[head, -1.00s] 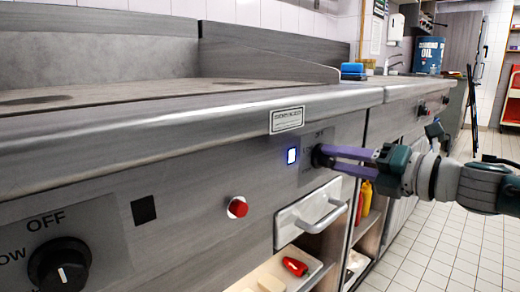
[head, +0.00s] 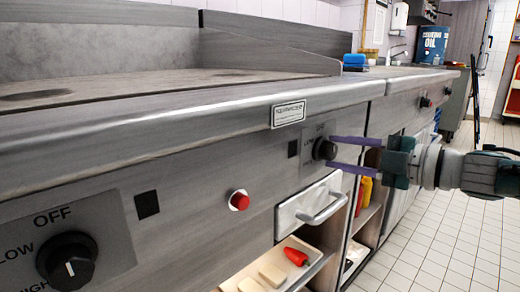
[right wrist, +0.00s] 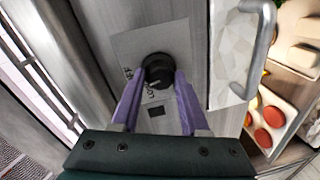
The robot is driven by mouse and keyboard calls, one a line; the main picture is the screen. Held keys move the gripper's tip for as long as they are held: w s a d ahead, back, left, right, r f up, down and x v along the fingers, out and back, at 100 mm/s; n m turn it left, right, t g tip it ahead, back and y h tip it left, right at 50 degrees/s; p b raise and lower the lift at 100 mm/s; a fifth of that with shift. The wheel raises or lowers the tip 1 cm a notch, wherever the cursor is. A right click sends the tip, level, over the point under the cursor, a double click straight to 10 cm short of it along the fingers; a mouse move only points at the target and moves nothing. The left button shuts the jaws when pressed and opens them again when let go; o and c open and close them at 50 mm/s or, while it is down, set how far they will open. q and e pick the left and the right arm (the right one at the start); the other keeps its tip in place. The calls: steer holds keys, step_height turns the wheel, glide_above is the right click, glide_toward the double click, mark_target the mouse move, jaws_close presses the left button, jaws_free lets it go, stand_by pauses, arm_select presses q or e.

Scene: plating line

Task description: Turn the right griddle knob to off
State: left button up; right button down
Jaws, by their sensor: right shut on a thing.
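The right griddle knob (head: 325,149) is a round black dial on the grey front panel, with its label plate behind it. It also shows in the right wrist view (right wrist: 157,70), with a pale pointer mark on its face. My right gripper (head: 332,151) has its two purple fingers at opposite sides of the knob, shut on it. In the right wrist view the fingertips (right wrist: 157,80) flank the knob. The small square indicator (head: 292,148) beside the knob is dark. My left gripper is not in view.
Another black knob (head: 67,262) sits at the lower left, with OFF above it. A red button (head: 239,200) is between the knobs. A drawer handle (head: 322,212) juts out below the right knob. Open shelves (head: 300,268) hold food items. The tiled floor at right is clear.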

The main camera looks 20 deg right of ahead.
steer(key=shift+m, duration=0.9)
steer(key=shift+c, duration=2)
jaws_free()
steer(key=shift+s+d, duration=0.1)
